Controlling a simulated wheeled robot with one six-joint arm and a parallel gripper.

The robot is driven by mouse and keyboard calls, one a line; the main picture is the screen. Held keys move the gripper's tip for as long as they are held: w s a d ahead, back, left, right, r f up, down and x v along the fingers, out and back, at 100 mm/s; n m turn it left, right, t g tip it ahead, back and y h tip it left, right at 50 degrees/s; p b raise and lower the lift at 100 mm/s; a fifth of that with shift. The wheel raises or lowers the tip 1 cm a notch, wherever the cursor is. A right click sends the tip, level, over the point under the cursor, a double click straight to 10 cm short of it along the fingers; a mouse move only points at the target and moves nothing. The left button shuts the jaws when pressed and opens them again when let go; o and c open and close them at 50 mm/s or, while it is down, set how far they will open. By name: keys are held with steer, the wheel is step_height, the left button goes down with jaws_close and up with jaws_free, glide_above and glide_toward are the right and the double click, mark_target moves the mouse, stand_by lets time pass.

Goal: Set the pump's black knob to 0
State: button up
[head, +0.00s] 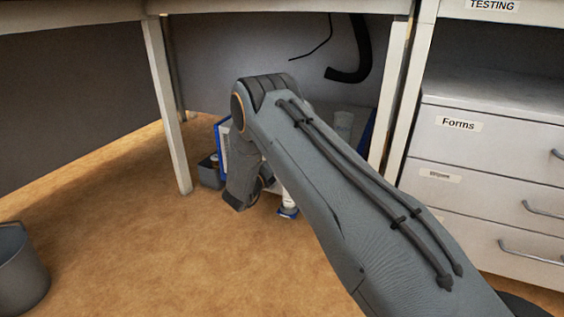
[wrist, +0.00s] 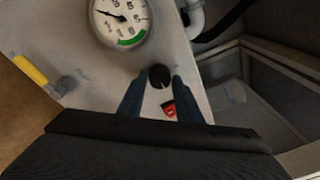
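The pump's black knob (wrist: 159,76) shows in the wrist view on a light grey panel (wrist: 90,75). It is round and dark, and its marking is too small to read. My gripper (wrist: 158,85) has its two dark blue fingers apart, one on each side below the knob. Whether they touch the knob, I cannot tell. A round gauge (wrist: 121,16) with a green band and a dark needle sits above the knob. A red switch (wrist: 170,110) lies just below it. In the head view my arm hides most of the pump and the knob.
A yellow-handled lever (wrist: 32,71) is on the panel's left, and a grey pipe (wrist: 194,18) is on its right. Under the bench, a table leg (head: 167,105) and a drawer cabinet (head: 490,160) flank my arm. A grey bin (head: 18,270) stands at left. The brown floor between is clear.

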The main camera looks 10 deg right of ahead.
steer(key=c, duration=0.6)
steer(key=shift+n, duration=0.3)
steer(key=shift+s+d+f+n+t+y+p, duration=0.15)
steer(key=shift+n+t+p, duration=0.3)
steer(key=shift+n+p, duration=1.75)
steer(key=shift+f+n+t+y+p, duration=0.15)
steer(key=shift+n+t, duration=0.35)
steer(key=shift+n, duration=3.55)
steer(key=shift+s+d+n+t+y+p, duration=0.15)
steer(key=shift+n+t+p, duration=0.3)
steer(key=shift+n+p, duration=1.75)
steer(key=shift+a+n+b, duration=0.1)
steer(key=shift+n+b, duration=0.85)
steer(key=shift+n, duration=0.2)
steer(key=o, duration=1.1)
steer(key=shift+w, duration=0.1)
steer(key=shift+c, duration=0.2)
